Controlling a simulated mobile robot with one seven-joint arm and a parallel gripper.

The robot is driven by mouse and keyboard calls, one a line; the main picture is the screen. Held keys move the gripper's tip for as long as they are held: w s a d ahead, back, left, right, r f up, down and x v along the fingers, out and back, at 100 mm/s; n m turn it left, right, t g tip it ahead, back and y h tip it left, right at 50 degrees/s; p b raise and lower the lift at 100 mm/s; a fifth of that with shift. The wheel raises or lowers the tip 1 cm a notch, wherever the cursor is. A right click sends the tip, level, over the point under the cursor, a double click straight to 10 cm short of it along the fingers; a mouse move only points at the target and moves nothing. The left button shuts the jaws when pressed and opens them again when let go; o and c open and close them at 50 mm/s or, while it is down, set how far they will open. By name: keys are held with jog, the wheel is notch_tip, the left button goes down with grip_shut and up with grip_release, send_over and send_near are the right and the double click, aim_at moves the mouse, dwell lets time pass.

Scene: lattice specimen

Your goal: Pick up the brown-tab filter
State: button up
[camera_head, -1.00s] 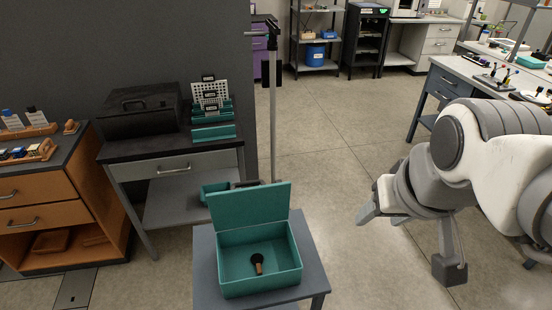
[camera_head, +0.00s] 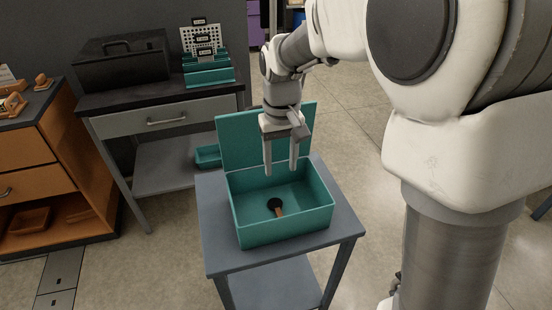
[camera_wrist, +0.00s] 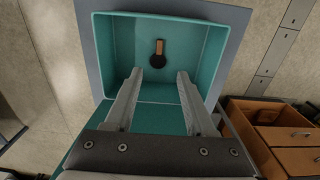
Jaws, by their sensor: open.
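The brown-tab filter (camera_head: 276,205), a dark round disc with a brown tab, lies on the floor of an open teal box (camera_head: 285,233). In the wrist view the filter (camera_wrist: 158,55) lies beyond my fingertips, with its tab pointing away from me. The box's lid (camera_head: 238,143) stands up at the back. My gripper (camera_head: 281,172) points down over the back part of the box, above and behind the filter. The fingers are apart with nothing between them, and they also show in the wrist view (camera_wrist: 158,75).
The box stands on a small grey table (camera_head: 220,255). A grey desk (camera_head: 160,118) with a black case (camera_head: 122,62) and a teal rack (camera_head: 208,75) is behind left. An orange drawer cabinet (camera_head: 50,170) stands at the left. The upright lid is close to my gripper.

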aim_at(280, 215)
notch_tip(280, 215, down, 17)
jog(key=b, duration=0.4)
jog(key=shift+f+b, duration=0.2)
jog(key=shift+b, duration=0.2)
grip_shut()
